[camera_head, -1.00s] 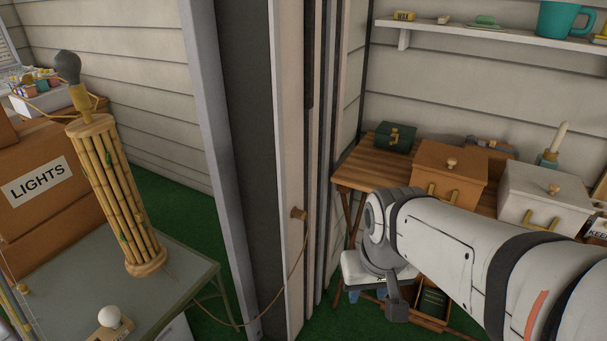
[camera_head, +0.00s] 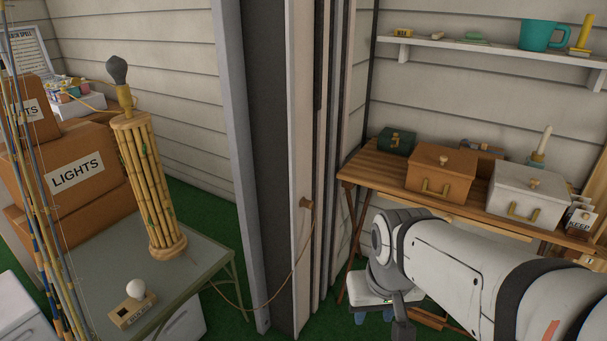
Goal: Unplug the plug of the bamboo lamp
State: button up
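The bamboo lamp (camera_head: 150,190) stands upright on the grey-green table at the left, with a dark bulb at its top. Its tan cord (camera_head: 243,308) hangs off the table and rises to a brown plug (camera_head: 306,203) on the pale post in the middle. The plug looks seated against the post; any socket behind it cannot be made out. My white arm reaches in from the lower right. The dark part at its end (camera_head: 402,330) points down to the right of the post, apart from the plug. My gripper's fingertips cannot be made out.
A small white bulb on a base (camera_head: 134,302) sits on the grey-green table (camera_head: 205,252). Cardboard boxes (camera_head: 75,165) and fishing rods (camera_head: 40,200) stand at the left. A wooden bench (camera_head: 385,174) with boxes is at the right, under a shelf (camera_head: 480,44).

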aim_at(305, 203)
jog(key=u, duration=0.25)
jog(key=i, duration=0.95)
jog(key=z, duration=0.2)
